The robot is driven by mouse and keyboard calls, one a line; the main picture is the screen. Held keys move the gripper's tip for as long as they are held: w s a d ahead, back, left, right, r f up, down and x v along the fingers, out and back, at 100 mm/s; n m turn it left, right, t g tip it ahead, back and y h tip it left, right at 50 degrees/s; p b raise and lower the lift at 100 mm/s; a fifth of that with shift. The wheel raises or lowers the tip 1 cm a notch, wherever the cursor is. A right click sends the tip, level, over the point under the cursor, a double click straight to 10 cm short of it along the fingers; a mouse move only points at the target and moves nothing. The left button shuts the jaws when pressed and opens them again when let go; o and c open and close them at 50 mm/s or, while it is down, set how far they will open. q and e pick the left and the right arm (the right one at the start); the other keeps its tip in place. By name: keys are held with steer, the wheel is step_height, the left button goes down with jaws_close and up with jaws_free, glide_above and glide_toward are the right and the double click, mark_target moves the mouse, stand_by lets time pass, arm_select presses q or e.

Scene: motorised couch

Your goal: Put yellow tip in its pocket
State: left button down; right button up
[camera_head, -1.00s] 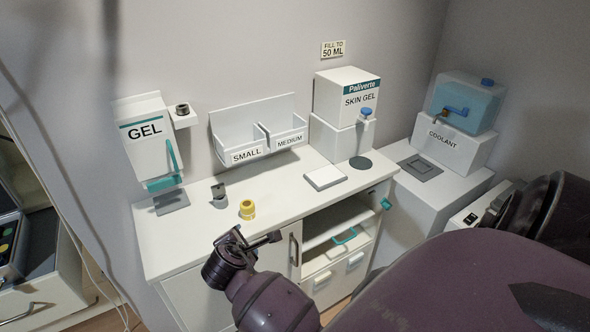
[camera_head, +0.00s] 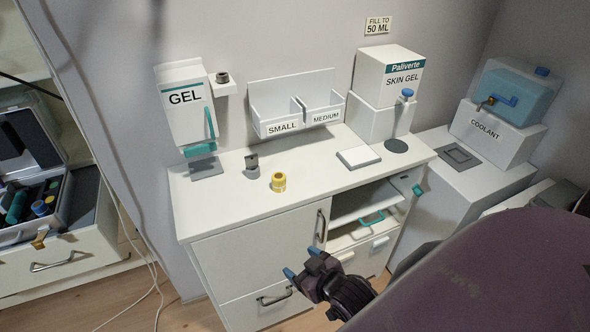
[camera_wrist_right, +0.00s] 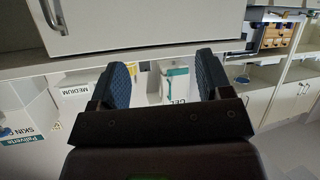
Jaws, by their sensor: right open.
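The yellow tip (camera_head: 278,182), a short ringed cylinder, stands on the white counter in the head view. My right gripper (camera_head: 301,262) is in front of the cabinet, below and apart from the tip. Its blue fingertips are spread with nothing between them, as the right wrist view (camera_wrist_right: 162,75) also shows. An open case (camera_head: 88,205) at the far left holds several teal, blue and yellow pieces in dark foam. I cannot tell which pocket belongs to the yellow tip. My left gripper is not in view.
A small grey holder (camera_head: 252,165) stands beside the tip. The gel dispenser (camera_head: 187,108), the small and medium bins (camera_head: 298,124) and the skin gel box (camera_head: 388,78) line the back. A purple couch (camera_head: 480,275) fills the lower right. A cable hangs between case and cabinet.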

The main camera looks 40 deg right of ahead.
steer(key=w+a+r+n+t+y+b, duration=0.15)
steer(key=w+r+n, duration=0.25)
steer(key=w+r, duration=0.45)
steer(key=w+a+r+n+t+y, duration=0.3)
steer(key=w+r+n, duration=0.3)
steer(key=w, duration=0.4)
steer(key=w+a+r+n+g+y+b, duration=0.1)
steer(key=w+a+r+n+g+y, duration=0.25)
steer(key=r+n+y, duration=0.6)
steer(key=w+a+r+n+g+y+b, duration=0.1)
steer(key=w+a+r+n+g+y, duration=0.2)
steer(key=r+n, duration=0.8)
steer(key=n+g+h, duration=1.1)
steer(key=n+h, duration=0.6)
glide_above(278, 176)
step_height(278, 176, down, 17)
steer(key=shift+a+f, duration=0.1)
steer(key=shift+f, duration=0.1)
steer(key=shift+n, duration=0.25)
step_height(278, 176, down, 6)
steer(key=shift+w+r, duration=0.1)
steer(key=shift+r, duration=0.15)
steer(key=shift+f+p, duration=0.3)
steer(key=shift+f, duration=2.3)
steer(key=c, duration=1.1)
